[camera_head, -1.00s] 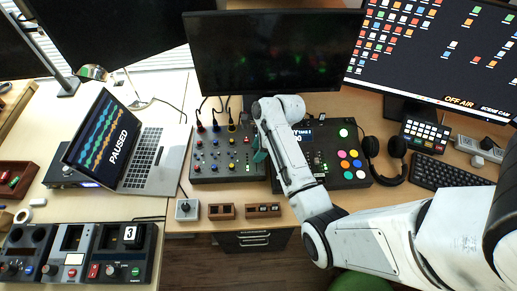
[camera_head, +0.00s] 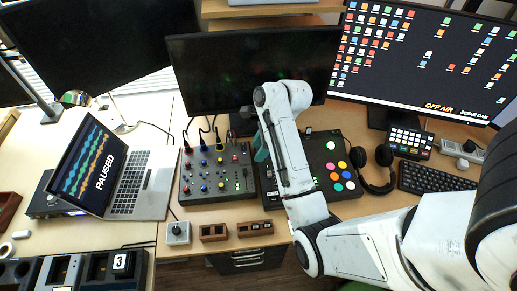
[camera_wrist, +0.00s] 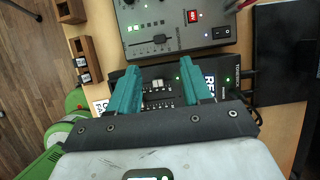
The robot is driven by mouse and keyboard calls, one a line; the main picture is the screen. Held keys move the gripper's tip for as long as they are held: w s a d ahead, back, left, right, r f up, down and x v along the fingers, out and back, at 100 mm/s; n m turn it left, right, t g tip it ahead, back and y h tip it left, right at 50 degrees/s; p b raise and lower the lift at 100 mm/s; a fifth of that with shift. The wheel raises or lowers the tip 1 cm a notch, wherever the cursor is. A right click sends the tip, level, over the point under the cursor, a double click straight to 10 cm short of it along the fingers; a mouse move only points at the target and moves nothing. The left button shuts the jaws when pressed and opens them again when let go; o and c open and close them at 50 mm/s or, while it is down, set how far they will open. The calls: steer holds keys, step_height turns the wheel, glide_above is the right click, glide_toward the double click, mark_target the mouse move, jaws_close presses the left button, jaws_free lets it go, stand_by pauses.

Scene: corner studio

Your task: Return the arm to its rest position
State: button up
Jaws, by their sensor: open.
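My arm reaches in from the right in the head view and bends over the desk, in front of the middle monitor. My gripper's teal finger shows at the left of the forearm (camera_head: 261,150), largely hidden by the arm. In the wrist view my gripper (camera_wrist: 160,75) has two teal fingers spread apart with nothing held between them. They are above a black console (camera_wrist: 158,98) with a small lit screen partly hidden by the right finger. I cannot tell whether the fingers touch it.
A grey control panel (camera_head: 217,172) stands left of the arm, with a laptop (camera_head: 142,187) beyond it. The middle monitor (camera_head: 215,80) is close behind the arm. Headphones (camera_head: 375,170) and a keyboard (camera_head: 430,179) are to the right. Small wooden boxes (camera_head: 213,232) line the front edge.

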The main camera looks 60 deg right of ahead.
stand_by(0.4)
steer(key=s+a+f+n, duration=0.1)
steer(key=s+a+n, duration=0.1)
steer(key=n, duration=0.2)
steer(key=s+a+f+n+g+h, duration=0.1)
steer(key=s+a+f+n, duration=0.1)
steer(key=s+a+n, duration=0.1)
steer(key=s+a+f+n+h, duration=0.1)
steer(key=s+a+n, duration=0.1)
steer(key=n, duration=0.4)
steer(key=shift+s+a+f+g+b, duration=0.15)
steer(key=shift+s+a+g+b, duration=0.15)
steer(key=shift+a+g+b, duration=0.1)
steer(key=s+a+n+h, duration=0.1)
steer(key=s+a+n, duration=0.8)
steer(key=n, duration=0.5)
steer(key=shift+f+n+g, duration=0.3)
steer(key=shift+f+n, duration=0.1)
